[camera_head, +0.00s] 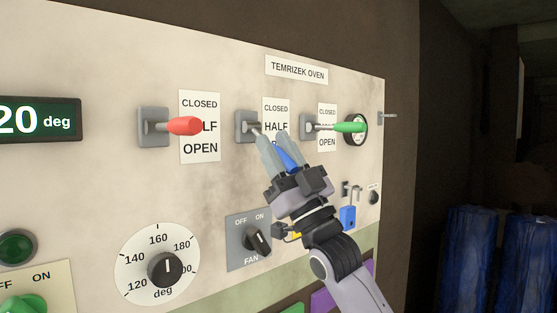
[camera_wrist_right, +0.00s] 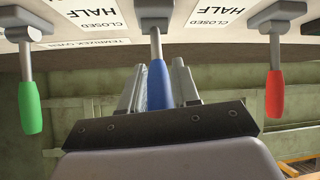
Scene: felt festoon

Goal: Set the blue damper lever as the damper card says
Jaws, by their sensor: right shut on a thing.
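The blue damper lever (camera_head: 288,158) comes out of the middle grey mount (camera_head: 246,127) on the oven panel. In the head view its handle slopes down to the right, lower than the red and green handles; its exact setting is hard to tell. My right gripper (camera_head: 268,148) is shut on the blue handle, one finger on each side. In the right wrist view the blue lever (camera_wrist_right: 158,84) sits between the fingers. The lever's CLOSED, HALF, OPEN plate (camera_head: 276,108) is partly hidden by my gripper. I cannot make out a damper card. My left gripper is not in view.
A red lever (camera_head: 184,126) is to the left and a green lever (camera_head: 349,127) close to the right, both near HALF. Below are a fan switch (camera_head: 257,240), a temperature dial (camera_head: 164,268) and a blue padlock (camera_head: 348,217).

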